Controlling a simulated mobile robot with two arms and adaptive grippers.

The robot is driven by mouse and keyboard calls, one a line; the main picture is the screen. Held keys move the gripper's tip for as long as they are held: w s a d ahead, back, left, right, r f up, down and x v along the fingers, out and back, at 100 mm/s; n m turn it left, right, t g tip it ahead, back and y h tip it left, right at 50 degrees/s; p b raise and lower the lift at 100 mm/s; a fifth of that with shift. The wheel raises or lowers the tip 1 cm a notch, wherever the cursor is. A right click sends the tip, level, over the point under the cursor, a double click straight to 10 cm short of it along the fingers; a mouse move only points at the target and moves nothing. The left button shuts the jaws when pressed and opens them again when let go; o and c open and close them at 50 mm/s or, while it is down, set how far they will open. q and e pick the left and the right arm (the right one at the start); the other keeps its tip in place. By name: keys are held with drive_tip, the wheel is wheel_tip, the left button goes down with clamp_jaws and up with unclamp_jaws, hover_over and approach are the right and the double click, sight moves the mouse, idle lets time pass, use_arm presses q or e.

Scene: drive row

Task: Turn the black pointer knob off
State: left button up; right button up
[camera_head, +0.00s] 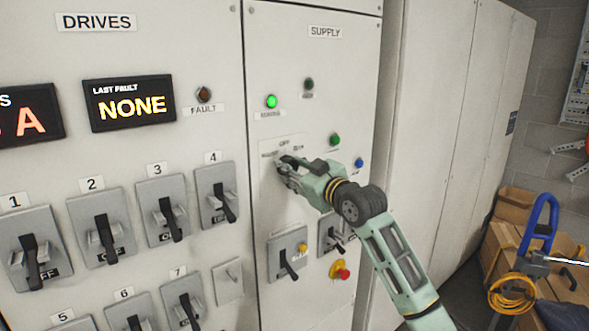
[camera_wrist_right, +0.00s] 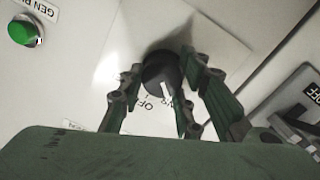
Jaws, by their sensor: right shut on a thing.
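The black pointer knob (camera_wrist_right: 158,76) sits on a pale plate on the panel, with a white line on its face. In the right wrist view the line aims at lettering just right of the word OFF (camera_wrist_right: 152,104), not straight at it. My right gripper (camera_wrist_right: 160,70) has one finger on each side of the knob and is shut on it. In the head view this gripper (camera_head: 283,167) is at the plate (camera_head: 270,146) under the SUPPLY label and hides the knob. My left gripper is not in view.
A lit green lamp (camera_head: 271,101) is above the plate; a green button (camera_head: 334,139) and a blue one (camera_head: 359,162) are to its right. Grey switches (camera_head: 288,256) and a red button (camera_head: 340,270) are below. Boxes (camera_head: 513,205) and a blue-handled thing (camera_head: 541,222) stand right.

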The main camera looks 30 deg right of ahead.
drive_tip(key=shift+d+r, duration=0.1)
drive_tip(key=shift+d, duration=0.05)
drive_tip(key=shift+c, duration=1.1)
drive_tip(key=m+p, duration=0.3)
drive_tip(key=m, duration=0.1)
drive_tip(key=shift+r+m, duration=0.15)
drive_tip(key=shift+m, duration=0.25)
drive_tip(key=m+p, duration=0.2)
drive_tip(key=m, duration=0.1)
drive_tip(key=shift+g, duration=0.3)
drive_tip(key=shift+f+m+y+p, duration=0.3)
drive_tip(key=shift+m+p, duration=0.3)
drive_tip(key=shift+m, duration=0.3)
drive_tip(key=shift+f, duration=0.15)
drive_tip(key=o, duration=0.9)
drive_tip(key=shift+o, duration=0.8)
drive_tip(key=shift+w+d, duration=0.1)
